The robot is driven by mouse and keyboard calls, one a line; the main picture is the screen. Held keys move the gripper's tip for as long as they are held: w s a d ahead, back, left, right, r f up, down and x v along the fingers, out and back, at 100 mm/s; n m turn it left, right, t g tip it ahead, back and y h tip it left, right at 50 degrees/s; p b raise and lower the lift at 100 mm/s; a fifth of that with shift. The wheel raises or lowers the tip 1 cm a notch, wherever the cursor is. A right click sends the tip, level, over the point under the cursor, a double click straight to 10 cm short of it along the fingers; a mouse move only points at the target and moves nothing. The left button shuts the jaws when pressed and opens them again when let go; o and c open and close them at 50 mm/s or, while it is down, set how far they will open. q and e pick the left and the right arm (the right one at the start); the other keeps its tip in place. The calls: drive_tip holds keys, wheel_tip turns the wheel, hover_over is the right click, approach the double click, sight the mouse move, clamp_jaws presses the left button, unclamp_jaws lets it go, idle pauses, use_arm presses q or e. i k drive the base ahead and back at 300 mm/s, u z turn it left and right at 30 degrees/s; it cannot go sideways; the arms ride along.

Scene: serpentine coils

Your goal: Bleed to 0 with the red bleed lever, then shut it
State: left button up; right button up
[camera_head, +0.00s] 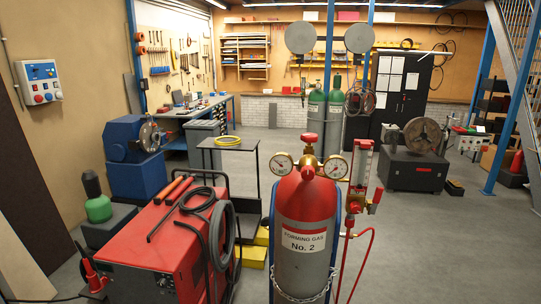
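A red and grey gas cylinder (305,225), labelled "FORMING GAS No. 2", stands upright in the centre foreground. A brass regulator with a red top knob (309,138) sits on it between a left gauge (282,164) and a right gauge (336,167). Both dials are too small to read for certain. Neither of my grippers is in view.
A red machine (165,245) with black cables stands left of the cylinder. A red hose (366,250) hangs right of it. A chain (303,297) wraps the cylinder. The floor at the right front is clear.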

sight(378, 194)
drive_tip(key=z, duration=1.65)
drive_tip(key=i, duration=0.2)
drive_tip(key=z, duration=1.6)
drive_tip(key=i, duration=0.6)
drive_tip(key=u, duration=2.8)
